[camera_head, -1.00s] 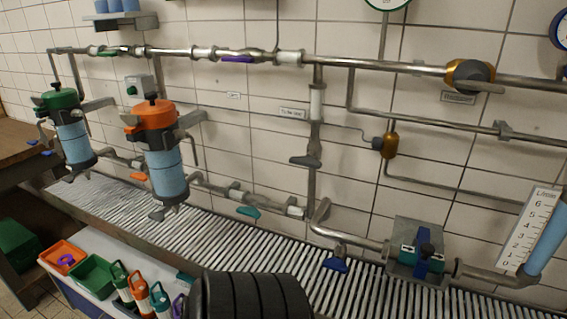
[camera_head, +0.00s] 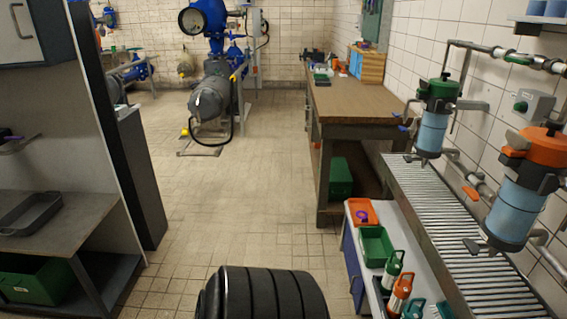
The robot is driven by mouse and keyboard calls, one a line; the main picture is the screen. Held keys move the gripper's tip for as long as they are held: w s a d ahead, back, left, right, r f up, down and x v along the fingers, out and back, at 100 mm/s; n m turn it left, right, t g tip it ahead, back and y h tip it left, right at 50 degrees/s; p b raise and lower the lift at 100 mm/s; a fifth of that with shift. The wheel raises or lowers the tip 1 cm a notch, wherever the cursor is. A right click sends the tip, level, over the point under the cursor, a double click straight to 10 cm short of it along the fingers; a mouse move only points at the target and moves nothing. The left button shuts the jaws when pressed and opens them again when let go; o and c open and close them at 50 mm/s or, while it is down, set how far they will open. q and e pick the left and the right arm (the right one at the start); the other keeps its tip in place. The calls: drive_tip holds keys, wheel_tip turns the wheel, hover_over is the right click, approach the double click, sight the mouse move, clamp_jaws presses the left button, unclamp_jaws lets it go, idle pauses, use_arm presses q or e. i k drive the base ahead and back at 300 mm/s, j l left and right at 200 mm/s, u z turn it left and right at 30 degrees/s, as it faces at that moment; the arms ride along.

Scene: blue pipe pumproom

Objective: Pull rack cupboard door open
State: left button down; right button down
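A light grey cupboard door (camera_head: 48,28) with a dark bent handle (camera_head: 22,22) shows at the top left edge, on the upper part of the rack. It looks shut, but the view cuts it off at the left and top. The rack's grey lower shelf (camera_head: 75,228) is below it. Neither of my grippers is in view.
A dark upright panel (camera_head: 118,130) borders the rack. A grey tray (camera_head: 30,212) and green crate (camera_head: 35,278) sit in the rack. A workbench (camera_head: 360,105) and slatted conveyor-like surface (camera_head: 450,235) line the right.

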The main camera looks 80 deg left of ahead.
sight(357, 289)
drive_tip(key=u, duration=1.95)
drive_tip(key=i+j, duration=0.35)
